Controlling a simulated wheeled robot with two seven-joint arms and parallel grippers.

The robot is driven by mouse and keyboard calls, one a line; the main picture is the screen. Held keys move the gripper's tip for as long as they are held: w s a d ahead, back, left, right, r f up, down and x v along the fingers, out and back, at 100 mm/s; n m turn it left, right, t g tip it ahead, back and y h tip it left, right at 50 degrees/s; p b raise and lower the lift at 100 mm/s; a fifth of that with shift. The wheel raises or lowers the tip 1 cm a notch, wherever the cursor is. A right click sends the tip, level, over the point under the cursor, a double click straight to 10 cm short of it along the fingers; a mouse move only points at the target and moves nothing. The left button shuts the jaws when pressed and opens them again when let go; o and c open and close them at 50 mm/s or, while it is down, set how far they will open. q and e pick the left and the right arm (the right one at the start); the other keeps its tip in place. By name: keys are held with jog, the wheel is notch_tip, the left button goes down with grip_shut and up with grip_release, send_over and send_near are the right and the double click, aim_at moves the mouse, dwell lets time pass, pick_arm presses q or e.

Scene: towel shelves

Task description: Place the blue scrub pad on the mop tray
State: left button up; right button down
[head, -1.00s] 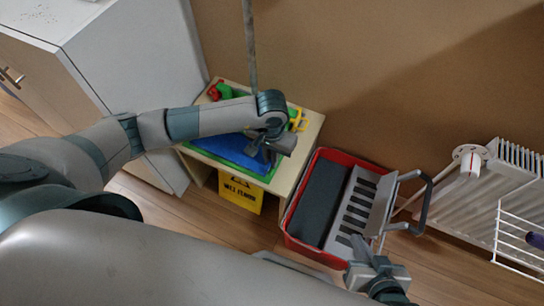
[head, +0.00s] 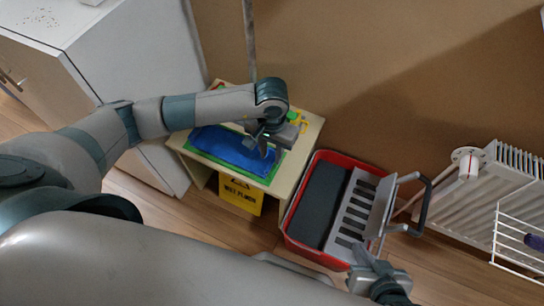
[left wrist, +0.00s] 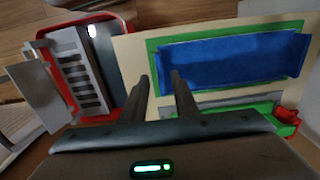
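The blue scrub pad (head: 228,148) lies flat on a green-edged surface (head: 281,168) on top of a small wooden stand. In the left wrist view the pad (left wrist: 235,60) is a long blue rectangle inside a green border (left wrist: 152,52), with one end overhanging it. My left gripper (head: 263,150) is above the pad's right end.
The red mop bucket (head: 291,238) with a grey wringer (head: 355,205) and handle stands right of the wooden stand (head: 312,128). A yellow sign (head: 240,195) is at the stand's front. A white cabinet (head: 130,60) is left, a radiator (head: 480,200) right. A pole rises behind.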

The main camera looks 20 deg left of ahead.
pick_arm(q)
notch_tip(320, 180, up, 7)
jog(key=shift+r, duration=0.2)
dwell(0.6)
